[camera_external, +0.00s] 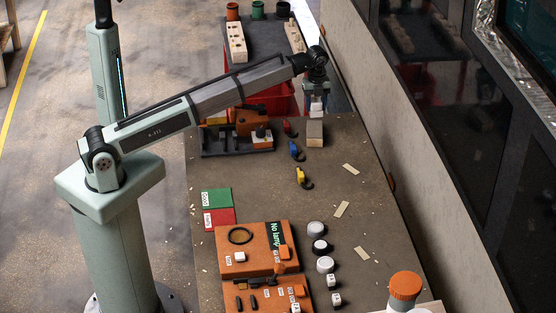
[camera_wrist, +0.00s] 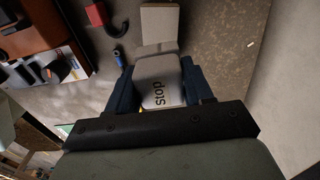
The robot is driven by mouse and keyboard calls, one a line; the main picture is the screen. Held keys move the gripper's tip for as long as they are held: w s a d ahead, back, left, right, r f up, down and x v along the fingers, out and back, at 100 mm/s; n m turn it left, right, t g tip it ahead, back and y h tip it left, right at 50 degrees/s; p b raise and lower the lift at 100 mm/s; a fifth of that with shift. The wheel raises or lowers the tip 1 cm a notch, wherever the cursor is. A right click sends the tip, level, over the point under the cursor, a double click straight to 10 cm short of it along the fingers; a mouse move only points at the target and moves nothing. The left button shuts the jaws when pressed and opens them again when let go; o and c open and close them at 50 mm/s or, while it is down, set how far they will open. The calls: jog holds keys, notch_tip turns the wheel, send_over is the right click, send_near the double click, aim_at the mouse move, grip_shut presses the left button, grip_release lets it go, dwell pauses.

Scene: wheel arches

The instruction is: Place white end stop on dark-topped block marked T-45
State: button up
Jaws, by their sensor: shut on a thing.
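The white end stop (camera_wrist: 158,72), printed "Stop", is between the two blue fingers of my gripper (camera_wrist: 156,88) in the wrist view. My gripper (camera_external: 316,92) is shut on it, and the white end stop (camera_external: 316,105) also shows below the fingers in the external view. A tan-grey block (camera_external: 315,128) lies just in front of the end stop there; it also shows beyond the end stop in the wrist view (camera_wrist: 159,22). I cannot tell whether end stop and block touch. No T-45 marking is legible, so I cannot tell which block bears it.
An orange and dark fixture (camera_external: 250,122) stands left of my gripper. Red, blue (camera_external: 296,152) and yellow (camera_external: 300,175) small parts lie nearby on the table. A red bin (camera_external: 280,102) is behind. Orange panels (camera_external: 245,262) and round knobs are at the front; the middle table is mostly clear.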

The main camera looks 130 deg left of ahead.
aim_at(315, 102)
jog(key=shift+f, duration=3.2)
jog(key=o, duration=1.1)
jog(key=shift+f, duration=0.1)
notch_tip(315, 102, up, 12)
jog(key=shift+r, duration=0.15)
